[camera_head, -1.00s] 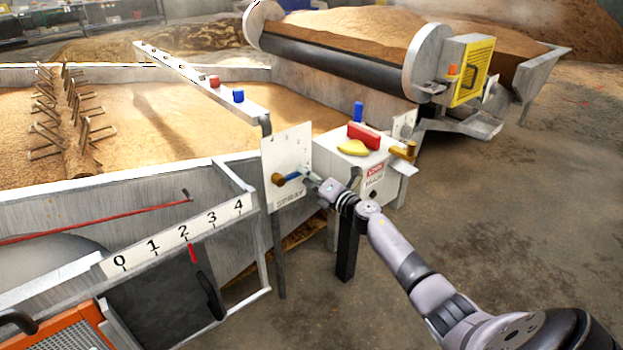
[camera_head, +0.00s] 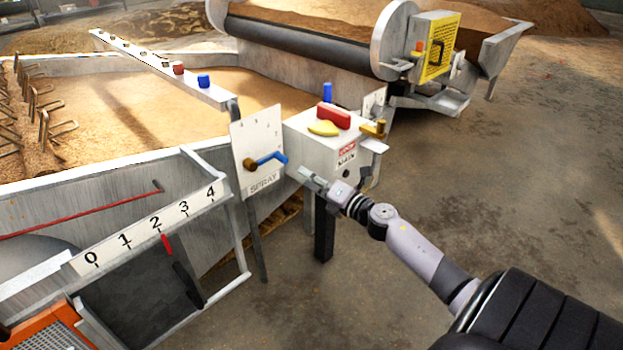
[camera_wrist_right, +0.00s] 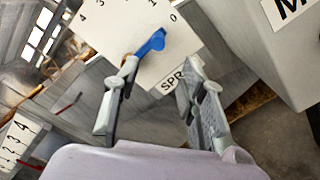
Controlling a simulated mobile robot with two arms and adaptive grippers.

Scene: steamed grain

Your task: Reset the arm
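My right gripper (camera_head: 311,178) is in front of the control box, a little right of the blue spray lever (camera_head: 268,159) in the head view. In the right wrist view its two fingers (camera_wrist_right: 160,95) are spread apart with nothing between them. The blue lever (camera_wrist_right: 152,44) shows beyond the fingertips, on the white SPRAY plate (camera_wrist_right: 125,28), and looks apart from them. In the head view the SPRAY plate (camera_head: 257,138) stands upright at the corner of the grain bed. My left gripper is not in view.
The white control box (camera_head: 318,150) with a red handle (camera_head: 333,117) and yellow knob (camera_head: 323,129) stands close behind my right gripper. A metal frame with a 0-to-4 scale (camera_head: 150,228) is at left. Floor at right is clear.

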